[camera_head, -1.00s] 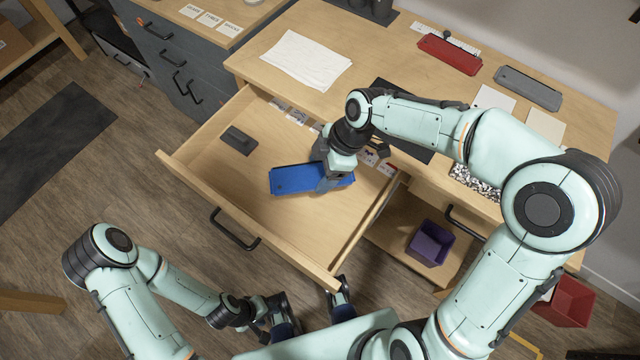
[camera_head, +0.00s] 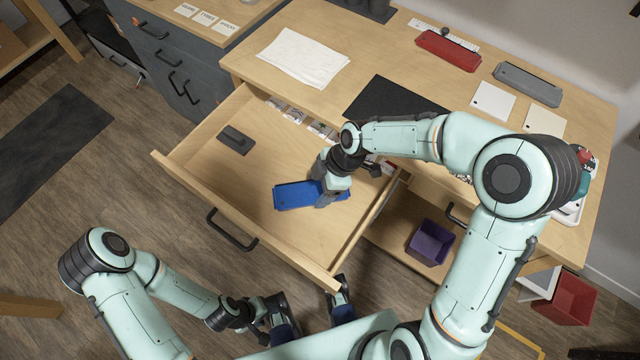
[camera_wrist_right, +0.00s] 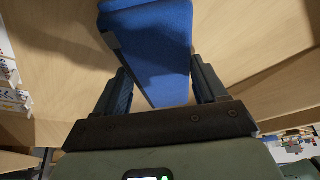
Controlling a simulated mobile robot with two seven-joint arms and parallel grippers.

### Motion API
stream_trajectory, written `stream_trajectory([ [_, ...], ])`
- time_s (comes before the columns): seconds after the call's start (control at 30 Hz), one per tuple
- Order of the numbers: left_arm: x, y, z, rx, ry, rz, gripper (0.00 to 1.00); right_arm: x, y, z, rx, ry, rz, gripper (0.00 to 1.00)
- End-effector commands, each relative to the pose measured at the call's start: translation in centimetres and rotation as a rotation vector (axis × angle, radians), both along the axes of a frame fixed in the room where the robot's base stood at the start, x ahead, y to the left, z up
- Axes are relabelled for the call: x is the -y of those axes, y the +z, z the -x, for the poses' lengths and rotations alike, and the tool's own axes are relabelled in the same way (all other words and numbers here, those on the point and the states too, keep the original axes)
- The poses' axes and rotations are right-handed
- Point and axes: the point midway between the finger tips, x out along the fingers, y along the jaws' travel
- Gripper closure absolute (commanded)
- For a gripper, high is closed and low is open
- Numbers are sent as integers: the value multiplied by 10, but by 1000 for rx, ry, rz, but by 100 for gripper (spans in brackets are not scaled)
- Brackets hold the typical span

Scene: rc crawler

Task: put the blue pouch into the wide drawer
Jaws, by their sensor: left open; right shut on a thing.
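The blue pouch (camera_head: 295,195) is inside the open wide drawer (camera_head: 215,185), near the middle of its bare floor. My right gripper (camera_head: 328,192) reaches down over the drawer and is shut on the right end of the pouch. In the right wrist view the blue pouch (camera_wrist_right: 155,45) sticks out from between the fingers of the right gripper (camera_wrist_right: 160,90). I cannot tell whether the pouch touches the drawer floor. My left gripper (camera_head: 312,312) is open and empty, outside the drawer below its front panel.
A dark grey block (camera_head: 235,140) lies in the drawer's left part, with labelled cards (camera_head: 293,115) along the back. White paper (camera_head: 303,58), a black mat (camera_head: 395,100) and a red case (camera_head: 448,50) lie on the desk. A purple bin (camera_head: 430,242) stands on the shelf to the right.

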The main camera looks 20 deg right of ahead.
Motion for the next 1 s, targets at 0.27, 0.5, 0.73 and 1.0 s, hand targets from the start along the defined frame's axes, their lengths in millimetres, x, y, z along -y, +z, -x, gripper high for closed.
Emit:
stream_trajectory([
  [0.27, 0, -1, 0, 1, 0, 0, 53, 0, -1, 0, 0, 0, 0, 3],
  [0.5, 0, 2, 0, -2, -1, 1, 53, 2, 6, 0, 1, -2, 0, 3],
  [0.73, 0, 7, 2, -10, -2, 2, 53, 18, 46, 1, 5, -4, 2, 3],
  [1.0, 0, 12, 5, -20, -4, 3, 53, 38, 95, 4, 4, -2, 0, 3],
])
